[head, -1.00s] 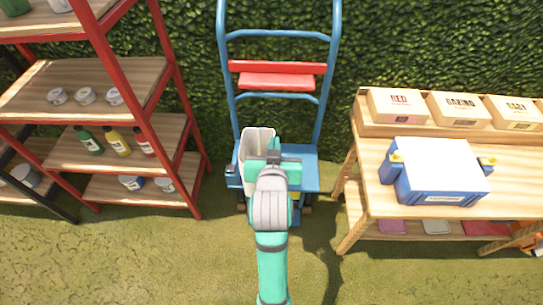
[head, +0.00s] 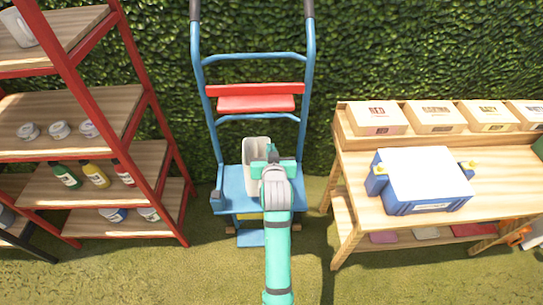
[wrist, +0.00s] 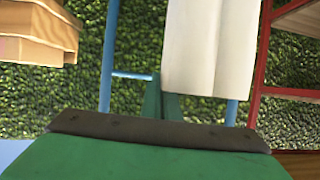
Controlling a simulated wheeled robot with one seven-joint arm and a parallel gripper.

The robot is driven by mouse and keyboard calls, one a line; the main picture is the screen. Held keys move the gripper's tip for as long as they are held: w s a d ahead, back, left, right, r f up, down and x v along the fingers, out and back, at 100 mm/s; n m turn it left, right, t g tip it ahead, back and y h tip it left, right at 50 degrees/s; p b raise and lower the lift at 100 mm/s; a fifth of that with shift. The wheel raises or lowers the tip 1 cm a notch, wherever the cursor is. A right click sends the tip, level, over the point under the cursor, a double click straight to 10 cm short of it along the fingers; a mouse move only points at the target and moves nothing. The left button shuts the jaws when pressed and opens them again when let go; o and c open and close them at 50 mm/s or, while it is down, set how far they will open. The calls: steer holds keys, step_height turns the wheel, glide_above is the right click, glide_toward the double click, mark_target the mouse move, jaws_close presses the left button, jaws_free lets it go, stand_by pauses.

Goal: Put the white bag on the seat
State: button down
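The white bag (head: 256,153) stands upright in front of the blue trolley (head: 231,185), over its lower platform. A red seat-like panel (head: 256,103) spans the trolley's frame above and behind the bag. My gripper (head: 273,160) is at the bag's right side in the head view. In the wrist view, its narrow fingers (wrist: 162,101) meet the lower edge of the bag (wrist: 210,45) and appear shut on it. The arm and gripper hide part of the bag's base, so I cannot tell whether it touches the platform.
A red-framed shelf (head: 147,122) with jars and bottles stands on the left. A wooden table (head: 350,160) with a blue-and-white box (head: 425,180) and several labelled boxes stands on the right. A hedge is behind. Grass is open in front.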

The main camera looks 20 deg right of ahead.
steer(key=shift+w+d+f, duration=0.1)
steer(key=shift+w+f, duration=0.05)
steer(key=shift+f, duration=0.6)
steer(key=shift+w+d+f, duration=0.1)
steer(key=shift+d+f, duration=0.05)
steer(key=shift+f, duration=0.55)
steer(key=shift+w+d+f, duration=0.1)
steer(key=shift+w+f, duration=0.05)
steer(key=shift+f, duration=0.7)
steer(key=c, duration=2)
jaws_free()
steer(key=shift+c, duration=0.2)
steer(key=v, duration=1.2)
